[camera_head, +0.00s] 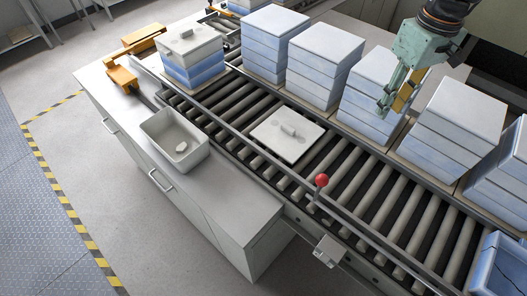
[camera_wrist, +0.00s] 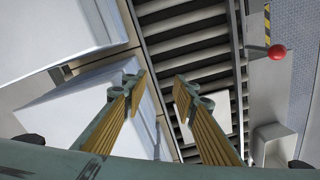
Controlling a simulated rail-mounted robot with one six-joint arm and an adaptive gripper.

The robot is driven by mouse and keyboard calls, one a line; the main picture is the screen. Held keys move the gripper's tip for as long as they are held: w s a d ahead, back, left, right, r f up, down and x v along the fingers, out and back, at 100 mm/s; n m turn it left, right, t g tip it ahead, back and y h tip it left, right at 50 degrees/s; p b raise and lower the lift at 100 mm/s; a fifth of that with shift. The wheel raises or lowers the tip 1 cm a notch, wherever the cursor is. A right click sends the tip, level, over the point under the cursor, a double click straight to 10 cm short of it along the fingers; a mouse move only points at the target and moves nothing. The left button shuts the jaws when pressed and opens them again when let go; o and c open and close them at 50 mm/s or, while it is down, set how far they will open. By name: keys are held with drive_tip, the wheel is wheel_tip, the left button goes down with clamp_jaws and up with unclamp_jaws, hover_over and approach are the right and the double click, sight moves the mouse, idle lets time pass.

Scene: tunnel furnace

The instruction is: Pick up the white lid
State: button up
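A square white lid (camera_head: 280,148) with a small raised handle lies flat on the roller conveyor, at the middle of the head view. Part of a pale plate, apparently this lid, shows in the wrist view (camera_wrist: 223,108) behind the right finger. Another white lid with a handle (camera_head: 190,39) sits on a blue-and-white stack at the back left. My gripper (camera_head: 392,106) is up at the right, above and in front of the box stacks, away from the conveyor lid. In the wrist view my gripper (camera_wrist: 160,82) has its yellow-padded fingers apart with nothing between them.
Several stacks of white and blue boxes (camera_head: 325,63) line the conveyor's far side, close to my gripper. A red knob (camera_head: 322,180) rises at the near rail (camera_head: 345,225). A white bin (camera_head: 188,160) with a small pale object stands on the cabinet. Rollers right of the lid are bare.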

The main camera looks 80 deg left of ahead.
drive_tip(key=s+a+f+n, duration=0.1)
drive_tip(key=s+a, duration=0.3)
drive_tip(key=s, duration=0.4)
drive_tip(key=s+a+f+n, duration=0.2)
drive_tip(key=s+a, duration=0.3)
drive_tip(key=s, duration=0.4)
drive_tip(key=s+a+f+n+p, duration=0.1)
drive_tip(key=s+a, duration=0.3)
drive_tip(key=s, duration=0.4)
drive_tip(key=shift+s+a+f+n, duration=0.3)
drive_tip(key=shift+f+n, duration=0.2)
drive_tip(key=shift+f, duration=0.25)
drive_tip(key=shift+w+f, duration=0.1)
hover_over(288, 128)
drive_tip(key=shift+a+f, duration=0.1)
drive_tip(key=shift+f, duration=4.35)
drive_tip(key=shift+f, duration=0.15)
drive_tip(key=shift+f+p, duration=0.4)
drive_tip(key=shift+f, duration=2.05)
